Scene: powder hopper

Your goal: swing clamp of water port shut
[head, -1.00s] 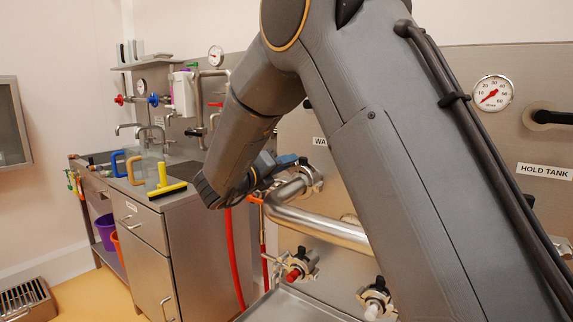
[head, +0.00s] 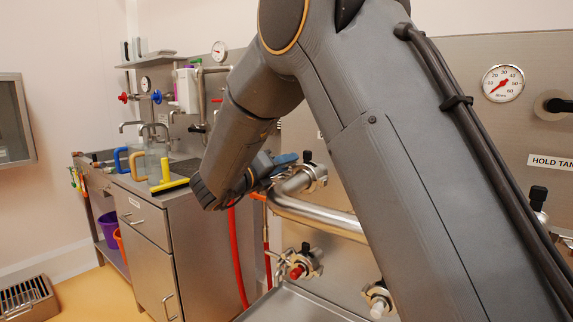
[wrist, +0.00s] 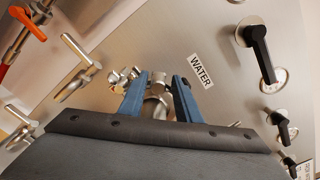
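The water port (head: 314,178) is a steel stub on the panel with a clamp around it, beside my gripper in the head view. The WATER label (wrist: 201,71) is right of it in the wrist view. My gripper (wrist: 160,85) has two blue fingers, spread apart, pointing at the port; it also shows in the head view (head: 282,162). Steel clamp parts (wrist: 122,80) show at and left of the left finger, and steel shows between the fingers. I cannot tell whether the fingers touch the clamp, or how far it is swung. The fingers and gripper body hide part of the port.
A thick steel pipe (head: 318,216) runs just below my gripper. Ports with red (head: 298,271) and white (head: 378,300) tips sit lower on the panel. A black-handled valve (wrist: 259,50) is at right in the wrist view. A sink counter (head: 150,205) stands left.

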